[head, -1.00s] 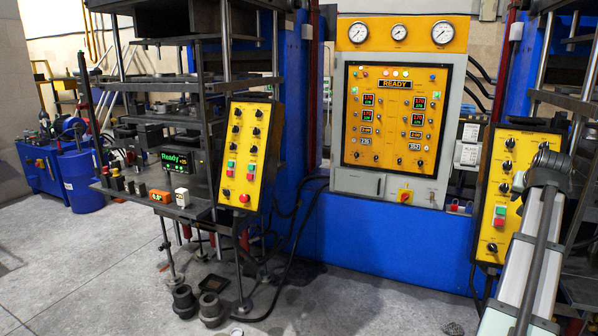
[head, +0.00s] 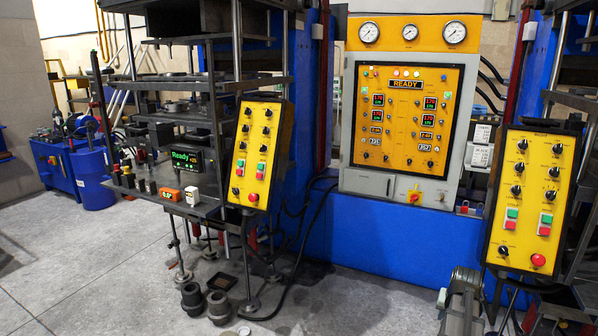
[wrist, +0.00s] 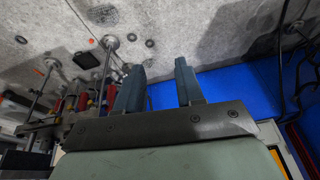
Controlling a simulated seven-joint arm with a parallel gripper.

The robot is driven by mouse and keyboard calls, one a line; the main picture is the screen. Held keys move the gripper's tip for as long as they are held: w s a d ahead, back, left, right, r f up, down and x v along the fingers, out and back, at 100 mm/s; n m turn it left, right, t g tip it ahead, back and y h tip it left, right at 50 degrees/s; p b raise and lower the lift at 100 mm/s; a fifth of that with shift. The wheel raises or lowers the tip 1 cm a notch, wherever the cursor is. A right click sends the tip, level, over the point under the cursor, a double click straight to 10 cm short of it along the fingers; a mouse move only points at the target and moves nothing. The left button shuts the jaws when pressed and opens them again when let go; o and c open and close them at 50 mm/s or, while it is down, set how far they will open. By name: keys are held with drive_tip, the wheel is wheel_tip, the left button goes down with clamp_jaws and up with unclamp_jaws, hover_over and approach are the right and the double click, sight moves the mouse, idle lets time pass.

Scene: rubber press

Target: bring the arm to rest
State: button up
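My gripper (wrist: 157,66) shows in the wrist view with its two dark fingers apart and nothing between them. Behind the fingers are grey floor and a blue base. In the head view, a grey part of my arm (head: 462,300) is low at the right, below the right-hand yellow control panel (head: 531,200). My fingers cannot be made out in the head view.
A press (head: 205,110) with a yellow button panel (head: 254,155) stands at left. A grey cabinet with a yellow face (head: 408,120) stands on the blue base (head: 370,245). Dark cylinders (head: 218,308) stand on the floor. Open floor (head: 110,275) lies at front left.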

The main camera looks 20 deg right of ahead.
drive_tip(key=s+a+f+n+g+y, duration=0.2)
drive_tip(key=a+f, duration=1)
drive_tip(key=a, duration=0.1)
drive_tip(key=s+a+f+n+g+y, duration=0.1)
drive_tip(key=s+a+f+n+g, duration=0.1)
drive_tip(key=a+f, duration=1.1)
drive_tip(key=s+a+f+n+g, duration=0.2)
drive_tip(key=s+a+f, duration=0.4)
drive_tip(key=s+a, duration=0.4)
drive_tip(key=s+a+f+n+g, duration=0.3)
drive_tip(key=s+a+f, duration=0.3)
drive_tip(key=a, duration=0.9)
drive_tip(key=shift+s+f+n+h, duration=0.3)
drive_tip(key=shift+s+n, duration=0.3)
drive_tip(key=shift+s, duration=1.25)
